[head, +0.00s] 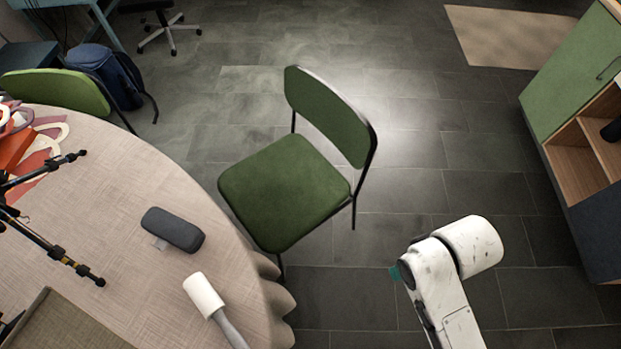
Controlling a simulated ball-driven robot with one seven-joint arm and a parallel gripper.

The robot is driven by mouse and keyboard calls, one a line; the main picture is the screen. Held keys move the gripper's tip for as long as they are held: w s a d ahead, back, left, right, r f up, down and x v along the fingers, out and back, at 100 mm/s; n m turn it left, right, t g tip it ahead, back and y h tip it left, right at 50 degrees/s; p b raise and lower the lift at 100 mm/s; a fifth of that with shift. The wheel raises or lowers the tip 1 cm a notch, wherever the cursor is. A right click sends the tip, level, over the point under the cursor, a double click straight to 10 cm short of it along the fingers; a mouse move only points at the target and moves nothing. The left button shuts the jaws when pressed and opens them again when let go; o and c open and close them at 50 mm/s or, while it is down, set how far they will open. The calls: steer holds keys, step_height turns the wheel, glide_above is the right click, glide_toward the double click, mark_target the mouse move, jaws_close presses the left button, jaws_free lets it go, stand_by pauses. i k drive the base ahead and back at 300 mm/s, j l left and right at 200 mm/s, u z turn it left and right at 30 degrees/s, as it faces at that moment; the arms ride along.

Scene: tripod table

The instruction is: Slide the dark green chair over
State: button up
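The dark green chair (284,192) stands in the middle of the head view, with a green seat and backrest on a black frame. Its seat's left edge is close to the round table (170,268), and its backrest is on the side away from the table. My white arm comes in at the lower right, apart from the chair, with bare floor between them. My gripper's fingers do not show, so their state is hidden. The chair's lower legs are partly hidden by the seat.
On the table lie a dark case (173,229), a white-headed tool (204,296) and black tripod legs (62,255). A second green chair (58,91) and a blue backpack (108,76) stand at upper left. A green cabinet (572,72) is at right. Tiled floor is clear behind the chair.

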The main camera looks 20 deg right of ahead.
mark_target(281, 193)
steer(key=u, duration=0.35)
steer(key=i+l+u, duration=0.1)
steer(key=l+u, duration=0.3)
steer(key=l, duration=0.15)
steer(key=l+u, duration=0.45)
steer(key=l, duration=0.75)
steer(key=l+u, duration=0.15)
steer(key=l, duration=1.4)
steer(key=k+l+u, duration=0.15)
steer(key=l, duration=1.4)
steer(key=u, duration=0.05)
